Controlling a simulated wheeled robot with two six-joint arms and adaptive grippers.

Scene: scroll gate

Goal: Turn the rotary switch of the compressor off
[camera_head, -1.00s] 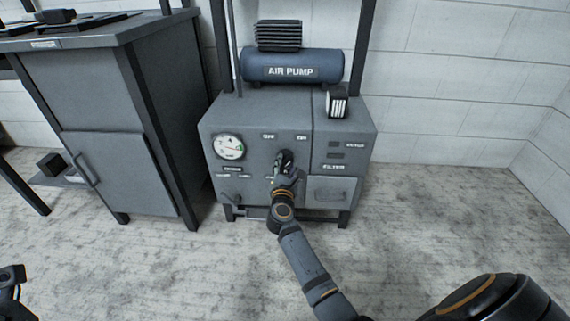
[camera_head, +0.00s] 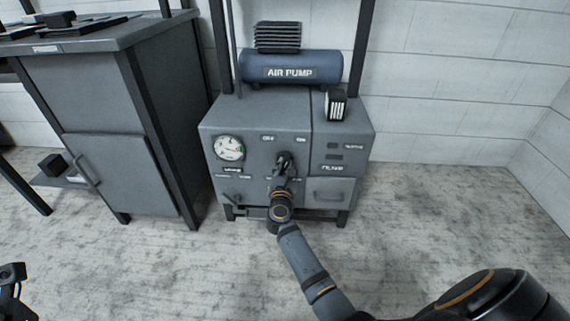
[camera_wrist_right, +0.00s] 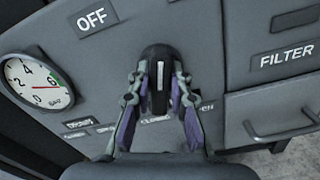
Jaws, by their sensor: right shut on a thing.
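The compressor is a grey cabinet (camera_head: 257,122) with a blue air pump tank (camera_head: 291,67) on top. Its black rotary switch (camera_wrist_right: 159,74) has a white pointer line and sits mid-panel, to the right of the "OFF" label (camera_wrist_right: 92,18) in the right wrist view. My right gripper (camera_wrist_right: 158,88) has its two fingers on either side of the switch and is shut on it; it also shows in the head view (camera_head: 284,166), partly hiding the switch. My left gripper (camera_head: 11,275) shows only in part at the lower left corner, away from the compressor.
A round pressure gauge (camera_head: 229,148) is left of the switch; it also shows in the right wrist view (camera_wrist_right: 38,82). A drawer handle (camera_wrist_right: 278,125) sits below the "FILTER" label. A grey cupboard (camera_head: 118,170) stands to the left. Floor in front is clear.

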